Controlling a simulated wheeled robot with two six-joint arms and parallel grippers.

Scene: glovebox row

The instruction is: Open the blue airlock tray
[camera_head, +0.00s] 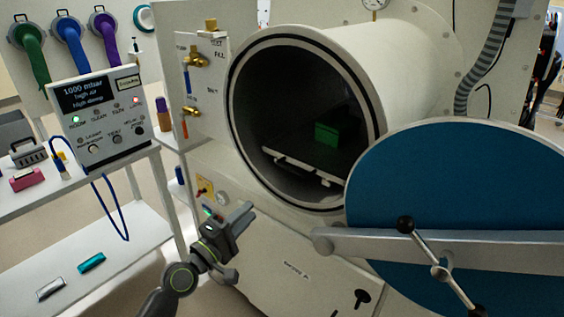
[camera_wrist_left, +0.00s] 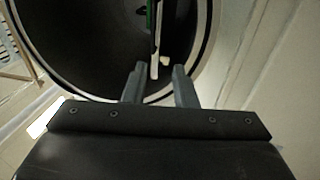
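The round airlock (camera_head: 305,115) has its mouth facing me, with its blue disc door (camera_head: 450,180) swung aside to the right. Inside the dark chamber a tray (camera_head: 306,169) shows a pale front edge, and a green block (camera_head: 338,127) sits on it. I see no blue on the tray itself. In the left wrist view the tray's pale edge (camera_wrist_left: 155,62) lies just beyond the fingertips, apart from them as far as I can tell. My left gripper (camera_head: 240,225) is below and in front of the mouth, open and empty; its fingers (camera_wrist_left: 159,84) stand apart. My right gripper is out of view.
A door arm with a black-knobbed handle (camera_head: 438,270) crosses the blue door at lower right. A shelf cart with a control box (camera_head: 103,115) stands on the left. Valves (camera_head: 193,60) sit left of the mouth. Space directly before the mouth is clear.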

